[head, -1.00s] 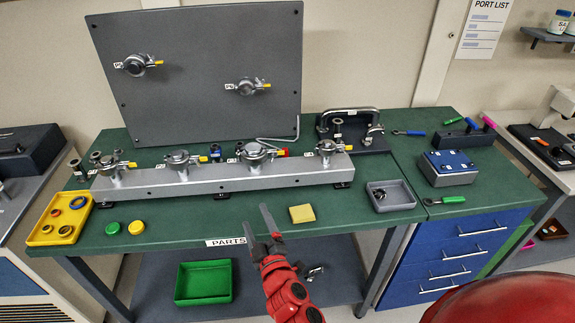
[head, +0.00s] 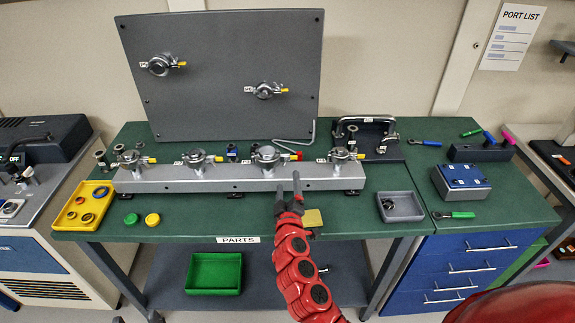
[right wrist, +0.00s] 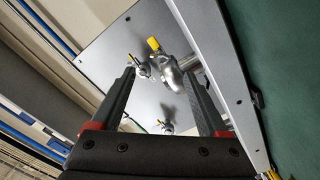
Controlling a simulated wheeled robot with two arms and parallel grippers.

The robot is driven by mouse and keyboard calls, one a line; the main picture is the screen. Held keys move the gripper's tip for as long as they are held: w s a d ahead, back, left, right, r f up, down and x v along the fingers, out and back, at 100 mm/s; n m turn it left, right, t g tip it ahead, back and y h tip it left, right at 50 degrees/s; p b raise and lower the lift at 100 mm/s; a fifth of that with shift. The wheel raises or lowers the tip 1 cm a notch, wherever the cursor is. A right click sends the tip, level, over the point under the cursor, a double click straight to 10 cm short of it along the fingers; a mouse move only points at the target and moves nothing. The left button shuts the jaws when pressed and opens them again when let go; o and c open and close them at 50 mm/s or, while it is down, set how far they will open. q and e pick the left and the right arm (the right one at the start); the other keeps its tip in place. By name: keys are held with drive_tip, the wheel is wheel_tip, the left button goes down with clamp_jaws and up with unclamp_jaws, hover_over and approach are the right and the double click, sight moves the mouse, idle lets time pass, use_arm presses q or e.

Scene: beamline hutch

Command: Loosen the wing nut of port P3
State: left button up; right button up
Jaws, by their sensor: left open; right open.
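Port P3 (head: 266,157) is the third clamped flange from the left on the long grey manifold (head: 222,182). Its yellow wing nut (head: 290,150) sticks out to the right. My right gripper (head: 288,183) is open and empty, in front of the manifold, a little below and right of P3 in the head view. In the right wrist view, a clamp (right wrist: 174,74) with a yellow wing nut (right wrist: 153,44) appears between the open fingers (right wrist: 168,88), beyond the tips; its label is not readable. My left gripper is not in view.
An upright grey panel (head: 220,100) with two more clamped ports stands behind the manifold. A red-tipped item (head: 297,157) sits close to P3's wing nut. A yellow pad (head: 313,218) lies beside my right gripper. A grey tray (head: 400,207) stands right; a yellow tray (head: 63,219) left.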

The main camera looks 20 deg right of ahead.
sight(287, 161)
drive_tip(key=p+x, duration=0.1)
drive_tip(key=x, duration=0.6)
drive_tip(key=shift+w+f, duration=0.15)
clamp_jaws()
